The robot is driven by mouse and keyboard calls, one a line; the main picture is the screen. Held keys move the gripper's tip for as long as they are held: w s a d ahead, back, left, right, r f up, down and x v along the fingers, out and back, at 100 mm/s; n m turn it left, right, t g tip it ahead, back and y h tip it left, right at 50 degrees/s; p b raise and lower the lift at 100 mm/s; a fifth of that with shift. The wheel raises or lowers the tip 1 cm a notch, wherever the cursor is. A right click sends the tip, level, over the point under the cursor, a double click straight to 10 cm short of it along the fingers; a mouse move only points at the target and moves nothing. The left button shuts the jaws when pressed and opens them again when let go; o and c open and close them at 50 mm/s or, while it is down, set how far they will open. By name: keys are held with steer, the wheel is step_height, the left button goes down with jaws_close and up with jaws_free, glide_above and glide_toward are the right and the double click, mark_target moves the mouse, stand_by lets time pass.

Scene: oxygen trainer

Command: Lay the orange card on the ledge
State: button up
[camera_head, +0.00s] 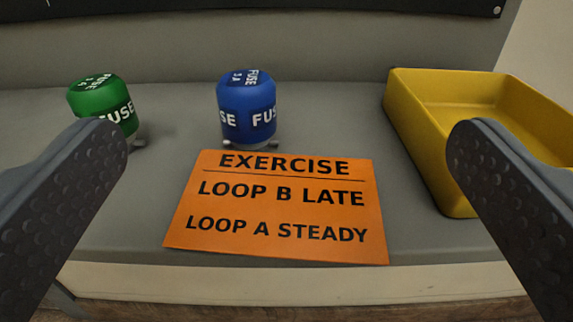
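The orange card (278,208) lies flat on the grey ledge (180,165), with its text facing up: "EXERCISE", "LOOP B LATE", "LOOP A STEADY". Its near edge is close to the ledge's front edge. My gripper (286,145) is open, with one dark textured finger at the left and one at the right of the picture. The fingers are wide apart and neither touches the card in this view. Nothing is held between them.
A blue fuse (247,108) stands just behind the card. A green fuse (104,102) stands at the left, partly near the left finger. A yellow tray (415,150) stands at the right, partly hidden by the right finger. The ledge between the fuses is clear.

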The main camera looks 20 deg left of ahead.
steer(key=r+b+v, duration=0.1)
steer(key=b+v, duration=0.6)
steer(key=v, duration=0.5)
stand_by(0.6)
steer(key=shift+r, duration=0.2)
